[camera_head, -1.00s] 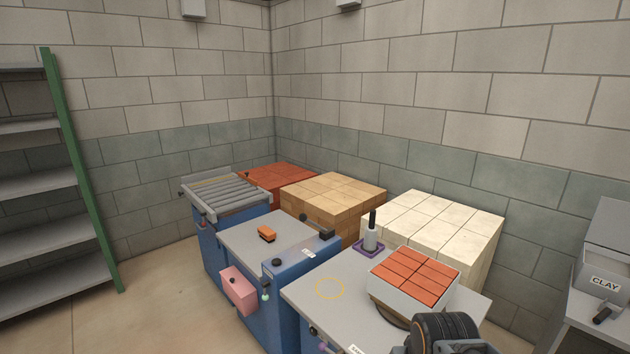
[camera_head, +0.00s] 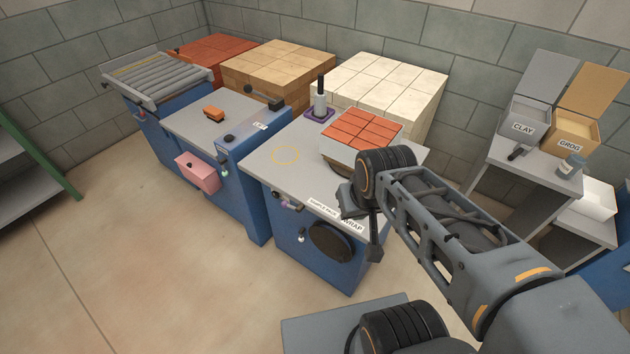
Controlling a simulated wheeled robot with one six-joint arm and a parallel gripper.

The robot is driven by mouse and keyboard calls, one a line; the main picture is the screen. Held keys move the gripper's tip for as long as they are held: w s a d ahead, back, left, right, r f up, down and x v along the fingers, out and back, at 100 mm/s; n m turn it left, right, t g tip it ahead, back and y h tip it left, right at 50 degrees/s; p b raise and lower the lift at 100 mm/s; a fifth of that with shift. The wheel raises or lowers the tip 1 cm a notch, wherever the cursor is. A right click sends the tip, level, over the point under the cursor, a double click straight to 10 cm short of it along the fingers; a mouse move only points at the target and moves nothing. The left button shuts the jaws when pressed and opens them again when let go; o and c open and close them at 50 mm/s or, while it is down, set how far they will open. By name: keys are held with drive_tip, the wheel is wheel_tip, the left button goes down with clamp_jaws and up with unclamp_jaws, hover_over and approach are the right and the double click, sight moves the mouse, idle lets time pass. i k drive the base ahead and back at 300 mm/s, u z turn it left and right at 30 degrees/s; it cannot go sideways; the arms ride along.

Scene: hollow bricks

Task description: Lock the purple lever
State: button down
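A post (camera_head: 320,98) on a purple base stands at the back of the tabletop.
Red bricks (camera_head: 362,126) sit on the wrap table behind my gripper. A black round disc (camera_head: 331,242) is on the machine's front. A pink box (camera_head: 198,172) juts from the neighbouring machine. Clay (camera_head: 526,110) and grog (camera_head: 574,128) bins stand at right. The floor at front left is clear.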

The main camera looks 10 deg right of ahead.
sight(285, 203)
drive_tip(key=u, duration=2.9)
drive_tip(key=k, duration=0.45)
drive_tip(key=z, duration=1.4)
drive_tip(key=i, duration=0.5)
